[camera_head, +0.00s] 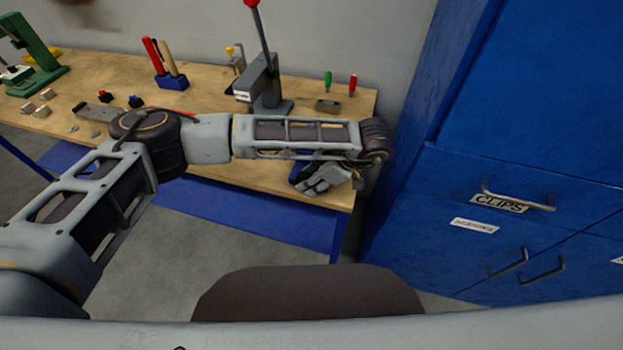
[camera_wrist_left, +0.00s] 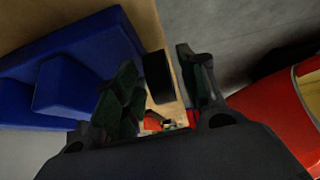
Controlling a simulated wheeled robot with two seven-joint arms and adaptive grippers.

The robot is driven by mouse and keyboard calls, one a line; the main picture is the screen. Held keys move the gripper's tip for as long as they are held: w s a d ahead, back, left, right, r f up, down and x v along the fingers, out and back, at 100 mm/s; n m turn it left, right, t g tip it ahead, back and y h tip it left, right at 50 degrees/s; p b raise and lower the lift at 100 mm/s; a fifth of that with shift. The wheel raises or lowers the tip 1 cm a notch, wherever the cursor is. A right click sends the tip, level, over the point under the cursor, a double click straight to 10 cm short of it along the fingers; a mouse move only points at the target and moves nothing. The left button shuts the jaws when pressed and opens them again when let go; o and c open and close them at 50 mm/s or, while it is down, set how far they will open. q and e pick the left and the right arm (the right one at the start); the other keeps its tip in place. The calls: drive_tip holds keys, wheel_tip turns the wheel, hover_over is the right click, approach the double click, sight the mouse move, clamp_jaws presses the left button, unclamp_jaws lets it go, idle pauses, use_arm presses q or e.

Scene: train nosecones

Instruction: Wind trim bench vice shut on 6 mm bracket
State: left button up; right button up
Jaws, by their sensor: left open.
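The bench vice shows in part as a blue body (camera_head: 299,173) at the bench's front right corner, below my left forearm. A light grey part (camera_head: 326,180) sits beside it; I cannot tell whether it is vice or gripper. In the left wrist view the blue body (camera_wrist_left: 70,88) fills the left side. My left gripper (camera_wrist_left: 163,95) is open there, with dark fingers either side of a black block (camera_wrist_left: 158,76); I cannot tell whether they touch it. My forearm hides much of the vice in the head view. I cannot make out the bracket. My right gripper is out of view.
The wooden bench (camera_head: 75,75) holds a grey press (camera_head: 262,85) with a red-knobbed lever, a blue tool holder (camera_head: 172,82) and several small parts. A blue cabinet (camera_head: 500,170) stands close on the right. A red object (camera_wrist_left: 285,115) lies right in the wrist view.

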use_arm(q)
drive_tip(key=shift+d+r, duration=0.1)
drive_tip(key=v, duration=1.1)
drive_tip(key=shift+d+r, duration=0.2)
drive_tip(key=shift+r, duration=0.15)
drive_tip(key=shift+s+f, duration=0.1)
idle(0.3)
